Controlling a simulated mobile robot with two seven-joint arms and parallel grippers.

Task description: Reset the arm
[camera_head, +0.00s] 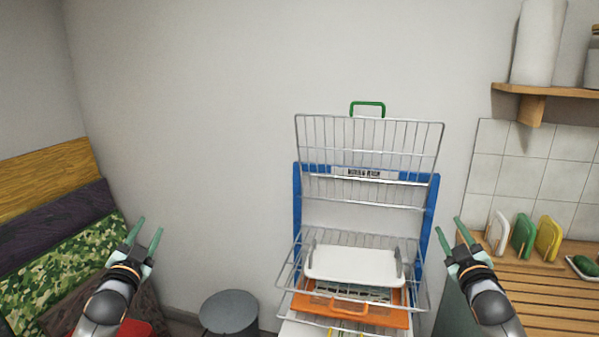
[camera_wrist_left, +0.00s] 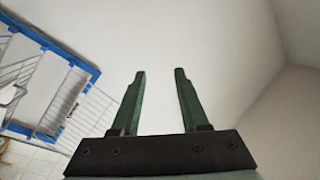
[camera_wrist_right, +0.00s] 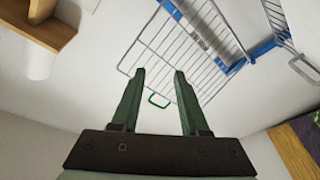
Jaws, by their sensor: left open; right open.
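My left gripper (camera_head: 146,237) is at the lower left of the head view. It is open and empty, with its green fingers apart and pointing up. In the left wrist view its fingers (camera_wrist_left: 159,75) have only bare wall between them. My right gripper (camera_head: 462,226) is at the lower right of the head view, beside the right edge of the blue rack frame. It is also open and empty. In the right wrist view its fingers (camera_wrist_right: 158,75) stand apart, with a green handle seen beyond them. Both grippers appear raised, with nothing held.
A wire rack with a blue frame (camera_head: 297,210) stands between my grippers. A white tray (camera_head: 350,265) and an orange tray (camera_head: 385,317) are on it. A wooden counter (camera_head: 550,295) with coloured boards is at right, below a shelf (camera_head: 560,93). A grey bin (camera_head: 228,310) stands at lower left.

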